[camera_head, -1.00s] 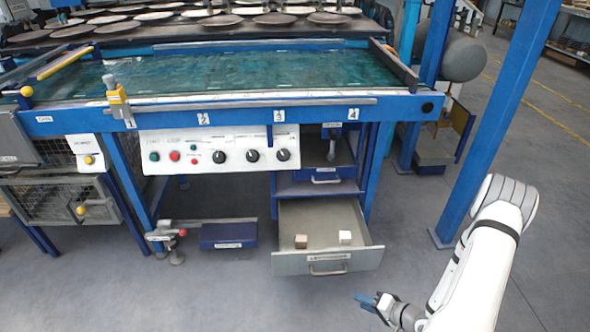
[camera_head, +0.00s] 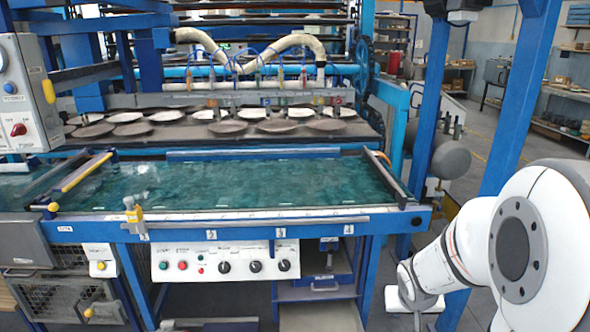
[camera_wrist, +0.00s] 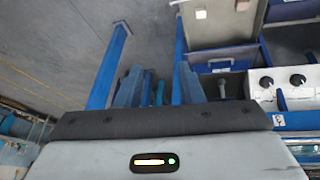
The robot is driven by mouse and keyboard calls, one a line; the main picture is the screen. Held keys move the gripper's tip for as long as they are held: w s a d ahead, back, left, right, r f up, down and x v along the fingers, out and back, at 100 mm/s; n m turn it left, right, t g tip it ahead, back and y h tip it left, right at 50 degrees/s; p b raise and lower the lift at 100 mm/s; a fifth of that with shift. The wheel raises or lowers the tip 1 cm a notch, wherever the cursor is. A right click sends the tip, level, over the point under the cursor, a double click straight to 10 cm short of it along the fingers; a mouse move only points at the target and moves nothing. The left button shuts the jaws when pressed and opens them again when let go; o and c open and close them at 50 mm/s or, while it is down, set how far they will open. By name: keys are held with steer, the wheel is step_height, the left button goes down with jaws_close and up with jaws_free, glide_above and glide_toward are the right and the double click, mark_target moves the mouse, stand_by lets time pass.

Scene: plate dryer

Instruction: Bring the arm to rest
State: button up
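My white arm (camera_head: 480,245) is folded up at the right of the head view, with its large round joint close to the camera. My gripper is not discernible in the head view. In the wrist view my gripper (camera_wrist: 158,82) shows at the lower middle, its two blue-grey fingers apart with floor and blue parts seen between them. Nothing is visible between the fingers. The gripper is in the air, apart from the machine.
The blue machine with its teal water bath (camera_head: 230,185) fills the middle. An open drawer (camera_wrist: 225,32) holds a pale cube (camera_wrist: 201,14) and another small block (camera_wrist: 241,5). A blue post (camera_head: 512,85) stands behind my arm. Grey floor (camera_wrist: 60,50) is clear.

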steer(key=s+a+r+g+y+p, duration=0.1)
steer(key=s+a+r+p, duration=0.2)
steer(key=s+a+r, duration=0.2)
steer(key=s+a+r+n+y+p, duration=0.1)
steer(key=s+a+r+p, duration=0.3)
steer(key=s+r, duration=0.5)
step_height(320, 180, up, 4)
steer(key=shift+s+a+r+n+g, duration=0.2)
steer(key=shift+s+a+n+g, duration=0.15)
steer(key=shift+a, duration=0.4)
